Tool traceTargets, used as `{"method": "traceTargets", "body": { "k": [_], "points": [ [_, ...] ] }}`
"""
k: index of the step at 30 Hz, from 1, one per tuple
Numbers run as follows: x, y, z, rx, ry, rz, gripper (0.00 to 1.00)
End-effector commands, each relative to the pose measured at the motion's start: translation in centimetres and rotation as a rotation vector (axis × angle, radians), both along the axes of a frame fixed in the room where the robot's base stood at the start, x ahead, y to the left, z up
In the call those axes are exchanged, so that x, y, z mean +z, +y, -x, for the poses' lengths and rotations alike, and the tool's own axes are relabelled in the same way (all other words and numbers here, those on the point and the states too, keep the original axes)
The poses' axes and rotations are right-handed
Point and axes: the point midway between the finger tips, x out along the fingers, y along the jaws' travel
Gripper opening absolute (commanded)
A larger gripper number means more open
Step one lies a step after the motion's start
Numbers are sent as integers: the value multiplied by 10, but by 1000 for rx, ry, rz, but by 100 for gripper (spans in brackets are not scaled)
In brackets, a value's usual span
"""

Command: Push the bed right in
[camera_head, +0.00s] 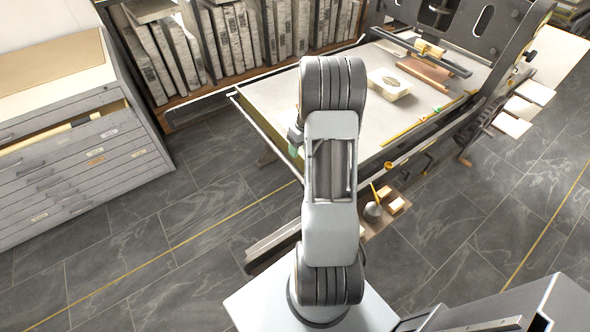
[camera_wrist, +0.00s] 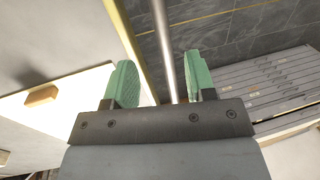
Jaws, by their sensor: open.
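The press bed (camera_head: 275,100) is a wide, flat grey table that reaches left out of the dark press frame (camera_head: 490,25). A round metal bar (camera_wrist: 163,40) runs along the bed's near-left end, just outside its brass-coloured edge (camera_wrist: 138,60). My gripper (camera_wrist: 163,82) is open, with one green finger on each side of the bar in the wrist view. I cannot tell whether the fingers touch it or how deep it lies between them. In the head view, my gripper is mostly hidden behind my arm, with only a bit of green showing at the bed's left end.
A pale block (camera_head: 388,83) and a brown board (camera_head: 425,70) lie on the bed. A rack of stones (camera_head: 235,40) stands behind. A grey drawer cabinet (camera_head: 75,160) stands at left. A small shelf with wooden blocks (camera_head: 394,206) is right of my arm. Tiled floor is clear at left.

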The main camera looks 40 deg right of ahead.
Motion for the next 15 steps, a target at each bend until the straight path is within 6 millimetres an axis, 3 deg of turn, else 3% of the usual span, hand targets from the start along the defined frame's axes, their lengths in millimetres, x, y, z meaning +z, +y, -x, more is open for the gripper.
{"method": "traceTargets", "body": {
  "k": [9,15],
  "points": [
    [-60,13,0,1,4,-2,50],
    [-85,18,-1,0,2,-1,50]
  ]
}}
